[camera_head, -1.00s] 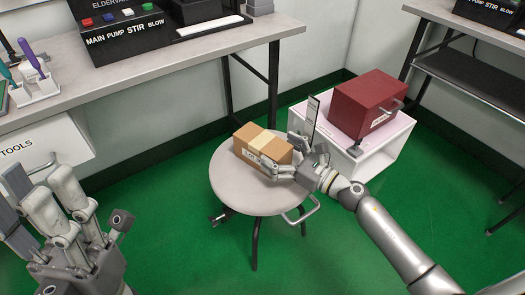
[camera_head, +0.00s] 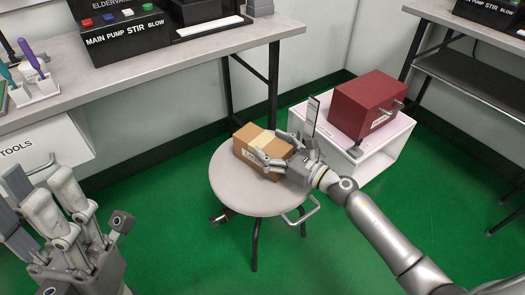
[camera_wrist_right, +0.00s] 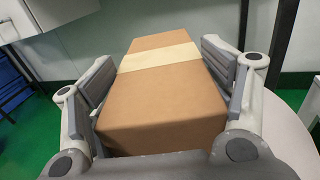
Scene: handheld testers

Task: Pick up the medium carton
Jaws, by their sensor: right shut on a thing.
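The medium carton (camera_head: 248,145) is a brown box with a pale tape band across it. It sits on a round grey stool (camera_head: 228,188). My right gripper (camera_head: 270,156) is shut on the near end of the carton. In the right wrist view the carton (camera_wrist_right: 160,95) lies between the two finger pads of my right gripper (camera_wrist_right: 158,92), one on each long side. The carton's far end is clear of the fingers. My left gripper (camera_head: 55,205) is at the lower left, away from the stool, with its fingers apart and nothing between them.
A dark red box (camera_head: 365,103) with a handle stands on a white open-sided stand (camera_head: 385,145) right of the stool. A grey bench (camera_head: 150,62) with control boxes runs along the back left. A white TOOLS drawer (camera_head: 40,150) hangs below it. Green floor surrounds the stool.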

